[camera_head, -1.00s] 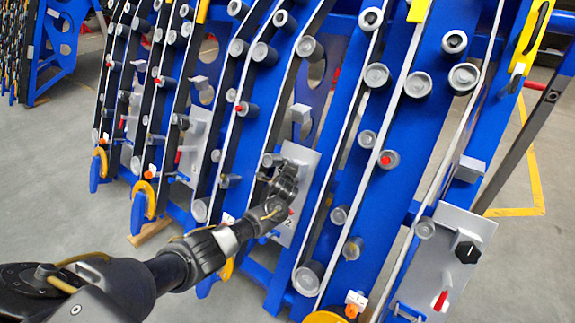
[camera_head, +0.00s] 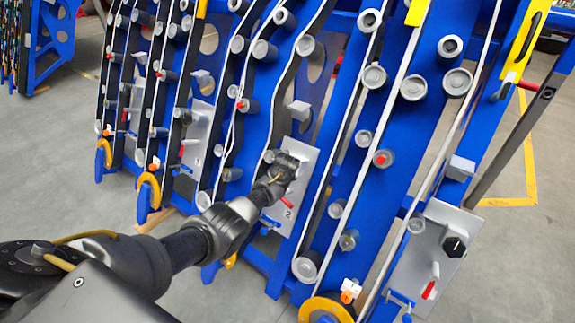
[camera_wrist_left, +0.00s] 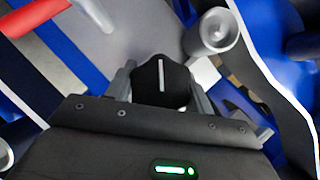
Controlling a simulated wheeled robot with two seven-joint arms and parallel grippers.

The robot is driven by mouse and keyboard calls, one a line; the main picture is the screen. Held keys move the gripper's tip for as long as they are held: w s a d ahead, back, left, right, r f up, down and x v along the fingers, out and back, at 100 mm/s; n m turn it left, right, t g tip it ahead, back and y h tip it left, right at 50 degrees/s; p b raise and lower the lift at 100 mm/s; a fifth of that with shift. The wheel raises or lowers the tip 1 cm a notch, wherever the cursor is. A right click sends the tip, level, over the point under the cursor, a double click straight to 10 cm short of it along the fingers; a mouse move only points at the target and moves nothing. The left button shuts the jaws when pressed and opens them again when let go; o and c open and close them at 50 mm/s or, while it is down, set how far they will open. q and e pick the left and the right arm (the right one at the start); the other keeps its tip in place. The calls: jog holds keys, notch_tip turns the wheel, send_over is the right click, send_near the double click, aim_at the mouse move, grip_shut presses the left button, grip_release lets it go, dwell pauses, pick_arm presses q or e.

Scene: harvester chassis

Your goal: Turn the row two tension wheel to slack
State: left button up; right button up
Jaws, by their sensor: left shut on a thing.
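The row two tension wheel (camera_wrist_left: 160,82) is a black knob with a white pointer line, seen close up in the left wrist view. Its line runs nearly straight up and down in that picture. My left gripper (camera_wrist_left: 162,96) has its fingers on both sides of the knob and is shut on it. In the head view my left gripper (camera_head: 286,166) is at the grey plate (camera_head: 306,160) marked 2 and hides the wheel. A red-handled lever (camera_head: 286,203) sits just below the gripper, and it shows in the wrist view (camera_wrist_left: 38,14). My right gripper is not in view.
Another grey plate (camera_head: 425,262) at the right carries a black hexagonal knob (camera_head: 454,246) and a red lever (camera_head: 429,289). Grey rollers (camera_head: 413,87) and belts line the blue frame (camera_head: 352,225) around the gripper. Open grey floor (camera_head: 60,150) lies to the left.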

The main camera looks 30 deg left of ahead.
pick_arm(q)
jog(key=shift+f+n+g+h, duration=0.1)
jog(key=shift+n+g+h, duration=0.35)
jog(key=shift+n, duration=0.45)
jog(key=shift+s+n+h+p, duration=0.1)
jog(key=shift+n+h+p, duration=0.3)
jog(key=shift+n, duration=0.3)
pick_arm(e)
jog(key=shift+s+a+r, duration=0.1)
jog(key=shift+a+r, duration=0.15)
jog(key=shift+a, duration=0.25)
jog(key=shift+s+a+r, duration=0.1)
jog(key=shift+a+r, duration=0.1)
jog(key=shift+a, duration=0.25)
pick_arm(q)
jog(key=shift+f, duration=0.1)
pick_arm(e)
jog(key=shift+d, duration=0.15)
pick_arm(q)
jog(key=o, duration=1)
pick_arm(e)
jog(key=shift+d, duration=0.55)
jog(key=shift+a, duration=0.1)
